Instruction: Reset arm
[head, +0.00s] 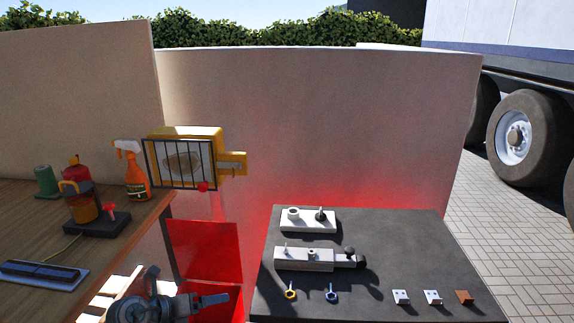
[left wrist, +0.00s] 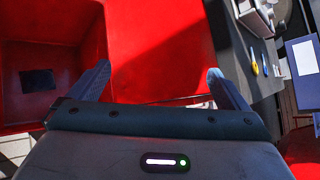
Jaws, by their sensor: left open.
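My left gripper (head: 214,299) is at the bottom of the head view, in front of the open red bin (head: 230,297). In the left wrist view my left gripper (left wrist: 158,72) has its two dark fingers spread wide with nothing between them. The red bin (left wrist: 35,50) and its red panel fill the space beyond the fingers. My right gripper is not seen. No loose potato is visible; a pale, rounded lump sits behind the bars of a yellow box (head: 205,133), and I cannot tell what it is.
A wooden bench (head: 140,208) at left holds a spray bottle (head: 136,175), a red-and-yellow device (head: 82,205) and a green item (head: 46,181). A dark table (head: 400,240) at right carries blocks and rings. Concrete walls (head: 320,120) close off the back.

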